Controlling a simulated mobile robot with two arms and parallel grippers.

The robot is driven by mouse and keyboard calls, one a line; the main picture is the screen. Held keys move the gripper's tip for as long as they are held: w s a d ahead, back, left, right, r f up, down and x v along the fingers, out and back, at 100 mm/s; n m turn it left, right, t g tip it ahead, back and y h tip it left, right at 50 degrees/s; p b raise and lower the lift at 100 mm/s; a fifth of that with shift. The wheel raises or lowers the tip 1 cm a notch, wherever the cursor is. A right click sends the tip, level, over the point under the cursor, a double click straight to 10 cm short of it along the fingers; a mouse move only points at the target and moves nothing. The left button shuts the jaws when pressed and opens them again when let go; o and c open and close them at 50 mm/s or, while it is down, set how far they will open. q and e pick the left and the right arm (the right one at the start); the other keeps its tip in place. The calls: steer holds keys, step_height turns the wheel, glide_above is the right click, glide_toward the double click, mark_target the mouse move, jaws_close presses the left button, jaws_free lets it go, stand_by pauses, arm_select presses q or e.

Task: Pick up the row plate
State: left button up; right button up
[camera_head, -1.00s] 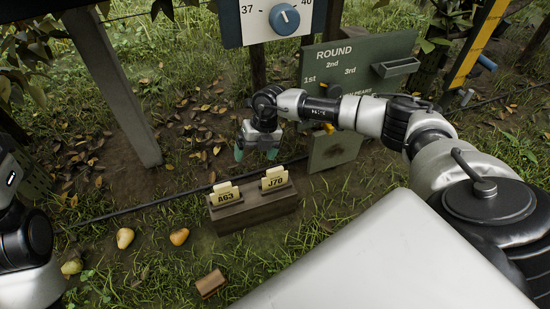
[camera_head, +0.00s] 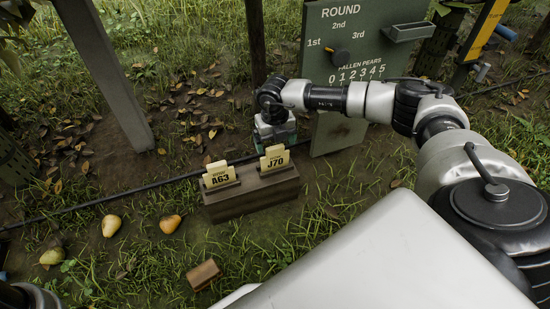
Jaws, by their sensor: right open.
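Two cream row plates stand upright in slots of a dark wooden block (camera_head: 250,203) on the grass. The left plate reads A63 (camera_head: 220,175) and the right plate reads J70 (camera_head: 275,159). My right gripper (camera_head: 271,142) is open, pointing down just behind the J70 plate. Its fingertips are partly hidden by that plate, and I cannot tell whether they touch it. My left gripper is out of view; only a bit of dark and white arm shows at the bottom left.
A green board (camera_head: 368,60) headed ROUND, with a small tray (camera_head: 408,32), stands behind my right arm. Two pears (camera_head: 111,225) and (camera_head: 171,224) and a greenish fruit (camera_head: 52,257) lie on the grass at left. A small brown block (camera_head: 204,275) lies in front. A dark hose runs behind the wooden block.

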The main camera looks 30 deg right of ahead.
mark_target(275, 147)
step_height(275, 147, down, 3)
steer(key=shift+f+b, duration=0.1)
steer(key=shift+b, duration=0.7)
steer(key=c, duration=1)
